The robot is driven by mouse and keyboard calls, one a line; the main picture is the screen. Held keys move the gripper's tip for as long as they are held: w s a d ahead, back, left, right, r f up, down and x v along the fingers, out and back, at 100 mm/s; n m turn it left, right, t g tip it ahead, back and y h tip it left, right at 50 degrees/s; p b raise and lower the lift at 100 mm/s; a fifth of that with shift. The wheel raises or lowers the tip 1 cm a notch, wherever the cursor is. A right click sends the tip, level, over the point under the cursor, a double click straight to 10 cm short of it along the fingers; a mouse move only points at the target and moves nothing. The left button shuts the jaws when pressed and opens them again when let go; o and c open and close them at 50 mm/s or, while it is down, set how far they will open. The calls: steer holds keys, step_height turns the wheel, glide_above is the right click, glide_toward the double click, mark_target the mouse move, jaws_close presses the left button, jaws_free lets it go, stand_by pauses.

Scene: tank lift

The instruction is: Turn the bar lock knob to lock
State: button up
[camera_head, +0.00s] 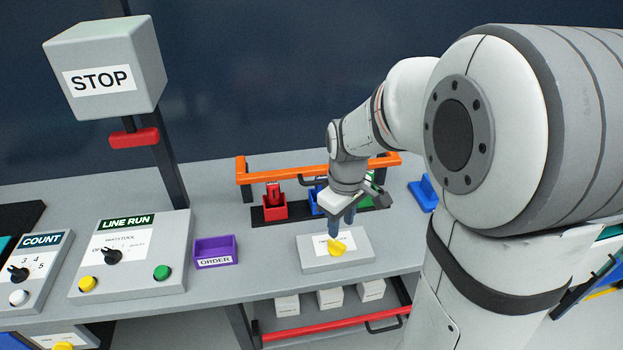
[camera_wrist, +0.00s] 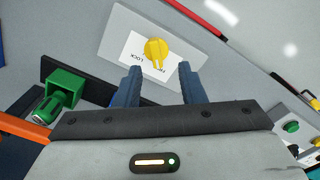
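The yellow bar lock knob (camera_head: 337,246) sits on a low grey box (camera_head: 312,262) on the bench. In the wrist view the knob (camera_wrist: 156,49) lies on a white label (camera_wrist: 133,55) with upside-down lettering that includes "LOCK". I cannot tell for sure which mark the knob points at. My gripper (camera_head: 342,226) points down just above the knob. In the wrist view my gripper (camera_wrist: 160,76) has its two blue fingers apart with nothing between them, and the knob shows beyond the fingertips, between their lines.
Behind the box stands an orange bar (camera_head: 300,172) with a red holder (camera_head: 275,208) and a green holder (camera_wrist: 62,92) near it. A purple ORDER tray (camera_head: 216,252) and the LINE RUN panel (camera_head: 135,262) are to the left. A red bar (camera_head: 335,327) runs below the bench edge.

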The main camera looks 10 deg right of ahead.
mark_target(337, 243)
steer(key=shift+w+f+n+p, duration=0.25)
steer(key=shift+w+n, duration=0.25)
steer(key=shift+w, duration=0.3)
step_height(337, 243, down, 8)
steer(key=shift+r+p, duration=0.1)
steer(key=shift+p, duration=0.25)
